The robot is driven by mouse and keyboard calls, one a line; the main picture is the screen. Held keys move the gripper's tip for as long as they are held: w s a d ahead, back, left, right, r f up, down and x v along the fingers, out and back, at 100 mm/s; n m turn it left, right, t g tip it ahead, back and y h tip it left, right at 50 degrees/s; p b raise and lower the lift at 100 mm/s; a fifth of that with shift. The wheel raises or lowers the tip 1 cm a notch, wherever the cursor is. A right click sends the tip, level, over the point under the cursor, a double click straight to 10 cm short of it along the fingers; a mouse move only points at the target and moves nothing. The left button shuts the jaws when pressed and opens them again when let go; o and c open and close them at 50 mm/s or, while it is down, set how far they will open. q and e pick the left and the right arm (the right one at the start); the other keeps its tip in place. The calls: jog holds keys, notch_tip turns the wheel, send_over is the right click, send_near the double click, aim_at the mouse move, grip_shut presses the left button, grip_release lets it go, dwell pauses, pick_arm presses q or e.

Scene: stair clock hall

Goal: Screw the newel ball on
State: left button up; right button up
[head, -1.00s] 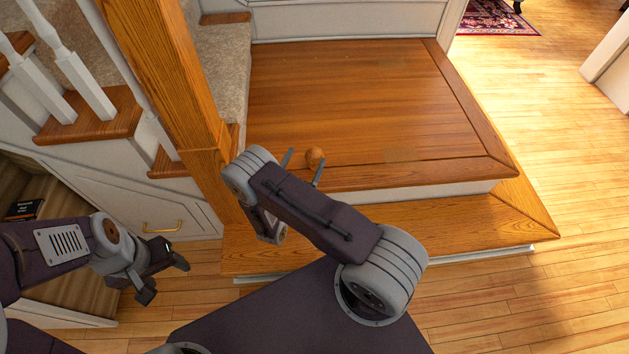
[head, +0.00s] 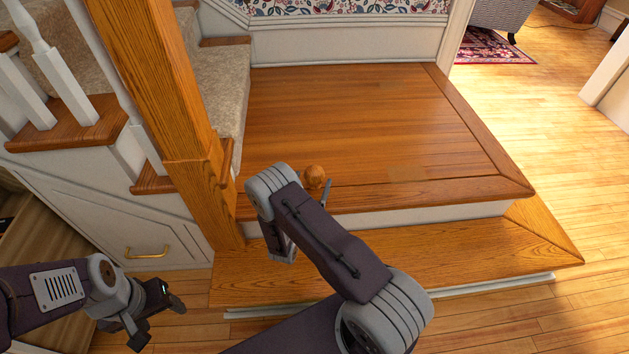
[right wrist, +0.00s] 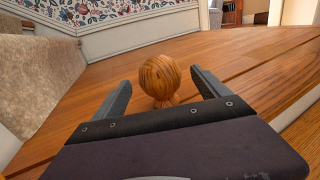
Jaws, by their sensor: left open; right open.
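The newel ball (head: 314,176) is a round wooden ball on the wooden landing (head: 350,115), near its front edge. In the right wrist view the ball (right wrist: 160,78) rests on a small flared wooden foot. My right gripper (right wrist: 160,88) is open, with one finger on each side of the ball and visible gaps. In the head view my right arm hides most of that gripper. My left gripper (head: 158,318) is open and empty at the lower left, above the floor. The square wooden newel post (head: 180,110) stands left of the ball; its top is out of view.
A lower wooden step (head: 470,240) runs in front of the landing. Carpeted stairs (head: 215,85) and white balusters (head: 32,85) are at the left. A cupboard door with a brass handle (head: 147,252) is below them. Open wooden floor (head: 570,150) lies to the right.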

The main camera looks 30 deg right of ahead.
aim_at(315, 174)
jog(key=shift+w+d+f, duration=0.1)
jog(key=shift+w+d, duration=0.3)
jog(key=shift+d, duration=0.05)
jog(key=shift+w, duration=0.1)
jog(key=c, duration=1.5)
jog(key=shift+r+p, duration=0.45)
jog(key=shift+r, duration=0.2)
jog(key=shift+c, duration=0.3)
jog(key=r+p, duration=0.3)
jog(key=r, duration=0.1)
jog(key=shift+s+d, duration=0.2)
jog(key=shift+s, duration=0.1)
pick_arm(q)
notch_tip(315, 174, up, 9)
jog(key=p, duration=0.5)
jog(key=shift+p, duration=0.4)
pick_arm(e)
jog(key=s+d+r, duration=0.5)
jog(key=s+r, duration=0.1)
jog(key=s, duration=0.3)
jog(key=shift+s+d, duration=0.2)
jog(key=shift+s, duration=0.1)
